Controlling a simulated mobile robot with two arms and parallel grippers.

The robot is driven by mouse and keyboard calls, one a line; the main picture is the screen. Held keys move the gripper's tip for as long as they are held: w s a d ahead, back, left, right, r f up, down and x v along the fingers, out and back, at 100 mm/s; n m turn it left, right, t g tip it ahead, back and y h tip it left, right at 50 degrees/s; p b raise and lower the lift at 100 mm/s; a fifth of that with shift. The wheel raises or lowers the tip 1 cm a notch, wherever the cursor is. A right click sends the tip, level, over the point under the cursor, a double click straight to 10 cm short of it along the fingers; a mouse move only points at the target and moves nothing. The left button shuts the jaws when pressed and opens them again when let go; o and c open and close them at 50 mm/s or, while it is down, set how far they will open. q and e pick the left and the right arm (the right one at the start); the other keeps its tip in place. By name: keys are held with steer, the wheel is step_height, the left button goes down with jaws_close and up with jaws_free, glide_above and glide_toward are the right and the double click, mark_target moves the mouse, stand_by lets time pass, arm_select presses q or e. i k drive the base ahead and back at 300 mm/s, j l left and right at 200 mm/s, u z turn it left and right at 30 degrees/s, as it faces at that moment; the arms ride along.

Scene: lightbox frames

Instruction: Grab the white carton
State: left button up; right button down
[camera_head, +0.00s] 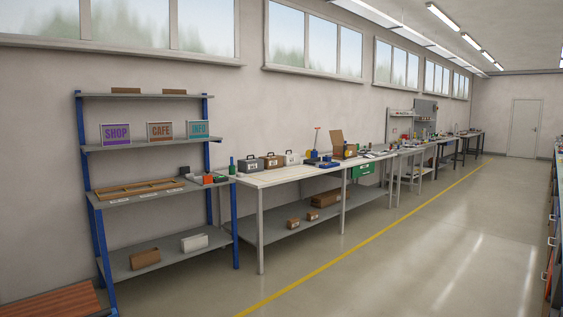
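A white carton (194,243) sits on the lowest grey board of the blue-post shelf unit (165,254), toward its right end. It looks like a low, plain box and appears upright, with free board around it. A brown carton (145,259) stands to its left on the same board, apart from it. Neither of my grippers is in this view.
A reddish wooden surface (50,303) stands at the lower left. The floor (400,255) is clear, with a yellow line (345,254).

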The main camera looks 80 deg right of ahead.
mark_target(290, 160)
steer(key=z, duration=2.8)
steer(key=i+l+z, duration=0.35)
steer(key=i, duration=0.25)
steer(key=i+z, duration=0.3)
steer(key=i, duration=5.7)
steer(key=l+z, duration=0.05)
steer(key=l, duration=0.25)
